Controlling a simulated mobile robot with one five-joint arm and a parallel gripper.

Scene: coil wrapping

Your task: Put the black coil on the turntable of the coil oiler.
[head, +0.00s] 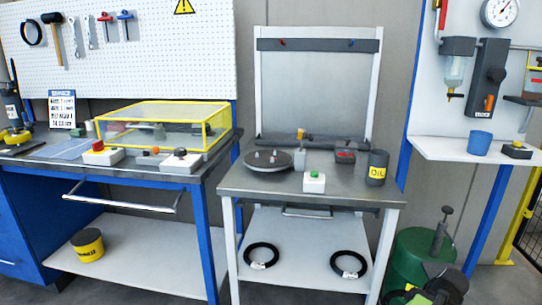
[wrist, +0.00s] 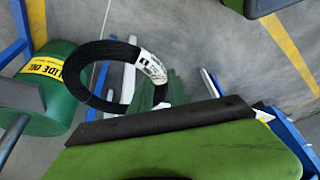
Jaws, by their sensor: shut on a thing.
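A black coil (wrist: 78,82) with a white label is held in my gripper (wrist: 160,104). In the wrist view the ring hangs out beyond the dark finger, over the floor, and its near edge is at the jaws. The grip point is partly hidden. In the head view part of my gripper (head: 432,286) shows at the bottom right, far from the turntable. The turntable (head: 268,160) is a dark round disc with several small pegs, on the left of the coil oiler's grey table (head: 330,189). No coil lies on it.
Two more black coils (head: 262,256) (head: 349,265) lie on the lower shelf. A green-button box (head: 314,182) and an oil can (head: 377,167) stand on the table. A green drum (head: 413,258) stands right of it. A yellow-framed cover (head: 165,125) is on the left bench.

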